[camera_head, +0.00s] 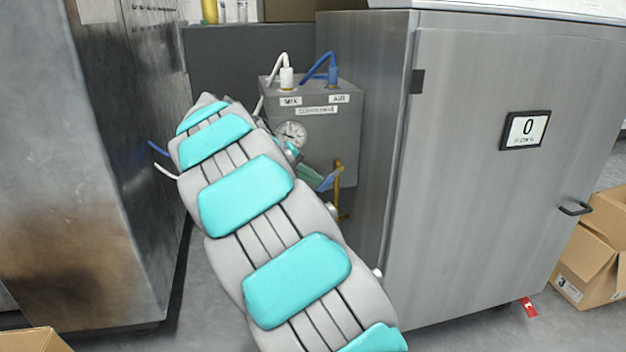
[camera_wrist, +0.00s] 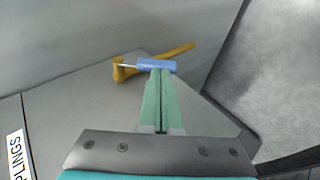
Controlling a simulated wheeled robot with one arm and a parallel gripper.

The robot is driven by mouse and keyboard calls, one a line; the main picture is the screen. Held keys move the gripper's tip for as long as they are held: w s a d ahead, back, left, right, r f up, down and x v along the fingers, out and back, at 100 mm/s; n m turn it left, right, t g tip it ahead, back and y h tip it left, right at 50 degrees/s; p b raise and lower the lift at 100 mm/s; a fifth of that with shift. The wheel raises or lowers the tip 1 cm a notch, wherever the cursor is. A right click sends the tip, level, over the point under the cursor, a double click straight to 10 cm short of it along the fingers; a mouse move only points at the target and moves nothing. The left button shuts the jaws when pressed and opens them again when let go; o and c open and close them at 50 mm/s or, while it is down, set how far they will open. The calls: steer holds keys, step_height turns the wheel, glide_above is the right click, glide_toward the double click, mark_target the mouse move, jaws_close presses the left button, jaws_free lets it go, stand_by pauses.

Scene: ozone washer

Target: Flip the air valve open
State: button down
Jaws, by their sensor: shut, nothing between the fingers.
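The air valve is a brass-yellow pipe (camera_wrist: 182,50) with a blue lever (camera_wrist: 157,64) at the top of the wrist view. In the head view the blue lever (camera_head: 331,180) and brass pipe (camera_head: 338,173) show at the lower right of the grey couplings box (camera_head: 336,130). My gripper (camera_wrist: 160,76) has its green fingers together, with nothing between them. Its tips are at the blue lever; I cannot tell whether they touch it. In the head view my gripper (camera_head: 313,178) is partly hidden behind my arm.
The box carries MIX and AIR labels, a gauge (camera_head: 292,134), a white hose (camera_head: 285,66) and a blue hose (camera_head: 330,66) on top. A large grey cabinet (camera_head: 480,170) stands close on the right. A metal cabinet (camera_head: 90,150) stands left. Cardboard boxes (camera_head: 595,245) lie at the far right.

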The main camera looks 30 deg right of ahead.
steer(key=f+h+b, duration=0.1)
steer(key=h, duration=0.1)
steer(key=d+f+h+b, duration=0.1)
steer(key=f+n+h+b, duration=0.1)
steer(key=h, duration=0.1)
steer(key=shift+s+d+f+g+h+b, duration=0.2)
steer(key=shift+d+f+g+h+b, duration=0.1)
steer(key=shift+g+b, duration=0.1)
steer(key=shift+s+d+f+b, duration=0.2)
steer(key=shift+d+f+b, duration=0.2)
steer(key=shift+d, duration=0.2)
steer(key=shift+f, duration=0.1)
glide_toward(319, 189)
step_height(319, 189, down, 3)
steer(key=a, duration=0.1)
steer(key=shift+w+a+f, duration=0.1)
steer(key=shift+w+a, duration=0.1)
steer(key=shift+a, duration=0.25)
steer(key=shift+w+a+f, duration=0.1)
steer(key=shift+w+a, duration=0.05)
steer(key=shift+a, duration=0.25)
